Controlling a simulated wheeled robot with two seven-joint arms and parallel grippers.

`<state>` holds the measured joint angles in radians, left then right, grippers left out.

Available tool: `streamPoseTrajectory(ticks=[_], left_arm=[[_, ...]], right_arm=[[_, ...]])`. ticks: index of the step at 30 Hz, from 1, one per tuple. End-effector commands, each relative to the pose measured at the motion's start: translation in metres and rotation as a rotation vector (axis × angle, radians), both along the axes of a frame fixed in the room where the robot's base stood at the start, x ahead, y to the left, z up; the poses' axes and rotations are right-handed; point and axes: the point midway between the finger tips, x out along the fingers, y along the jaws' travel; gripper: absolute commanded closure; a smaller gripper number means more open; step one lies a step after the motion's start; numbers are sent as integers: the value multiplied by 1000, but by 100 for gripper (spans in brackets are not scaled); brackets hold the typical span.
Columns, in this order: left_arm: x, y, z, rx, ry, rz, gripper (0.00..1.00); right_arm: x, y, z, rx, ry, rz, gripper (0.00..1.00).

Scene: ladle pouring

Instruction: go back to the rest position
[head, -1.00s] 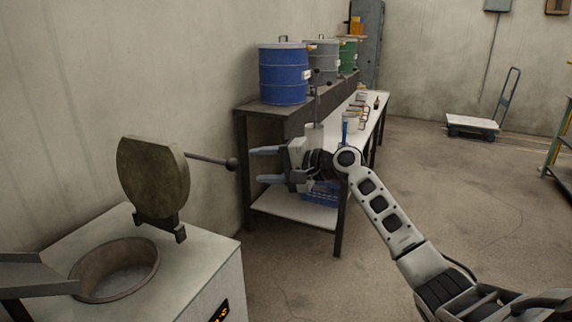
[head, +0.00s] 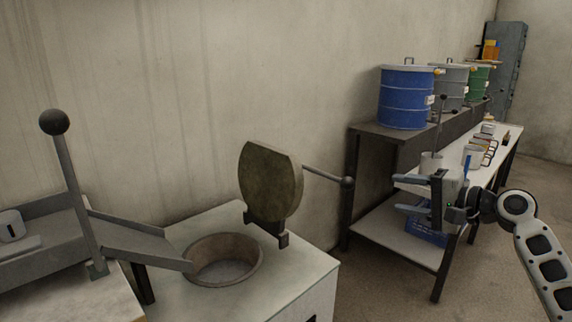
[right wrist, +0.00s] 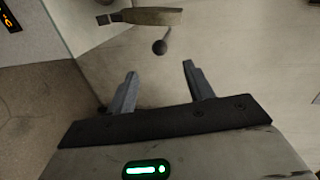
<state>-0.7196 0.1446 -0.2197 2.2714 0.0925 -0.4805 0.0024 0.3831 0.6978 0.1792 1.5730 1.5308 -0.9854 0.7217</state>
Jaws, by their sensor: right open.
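My right gripper (head: 408,194) is open and empty in the head view, in front of the workbench at the right. Its fingers point left. In the right wrist view its two fingers (right wrist: 158,80) stand apart with nothing between them. Beyond them is the furnace lid's handle with a dark ball end (right wrist: 159,47). In the head view the round furnace lid (head: 270,182) stands raised behind the furnace opening (head: 225,262), and its handle knob (head: 347,182) is left of my right gripper, apart from it. My left gripper is not in view.
A workbench (head: 365,134) carries a blue drum (head: 406,98), a grey drum (head: 452,90) and a green drum (head: 478,80). A grey chute (head: 140,243) and an upright lever with a black ball (head: 54,122) stand at the left. Open floor (head: 385,285) lies before the workbench.

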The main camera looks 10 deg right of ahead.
Motion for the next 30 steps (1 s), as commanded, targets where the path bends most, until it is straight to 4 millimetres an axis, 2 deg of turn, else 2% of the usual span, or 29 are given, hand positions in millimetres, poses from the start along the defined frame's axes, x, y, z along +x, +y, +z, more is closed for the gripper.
streamPoseTrajectory(ticks=[2, 4, 5, 8, 9, 11, 12, 14, 15, 18, 21, 25, 30], left_arm=[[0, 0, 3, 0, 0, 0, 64], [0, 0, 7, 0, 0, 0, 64], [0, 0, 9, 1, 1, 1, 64], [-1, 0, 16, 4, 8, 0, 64], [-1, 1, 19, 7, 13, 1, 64], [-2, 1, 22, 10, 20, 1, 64], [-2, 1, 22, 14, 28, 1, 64], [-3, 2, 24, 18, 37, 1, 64], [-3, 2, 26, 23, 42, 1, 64], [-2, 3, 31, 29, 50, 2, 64], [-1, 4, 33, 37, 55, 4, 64], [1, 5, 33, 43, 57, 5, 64], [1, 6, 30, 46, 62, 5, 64]], right_arm=[[-1, 6, -13, -29, 12, 2, 48], [-4, 18, -37, -87, 29, 1, 48], [-7, 24, -51, -125, 36, 2, 48], [-27, 53, -108, -295, 58, 19, 48], [-40, 67, -132, -378, 60, 34, 48], [-63, 90, -165, -502, 52, 64, 48], [-82, 106, -183, -586, 40, 87, 48], [-113, 130, -206, -712, 11, 128, 48], [-136, 147, -216, -795, -13, 157, 48], [-189, 184, -226, -983, -93, 221, 48], [-228, 209, -221, -1126, -167, 264, 48], [-255, 225, -211, -1239, -229, 292, 48], [-262, 230, -208, -1284, -254, 301, 48]])
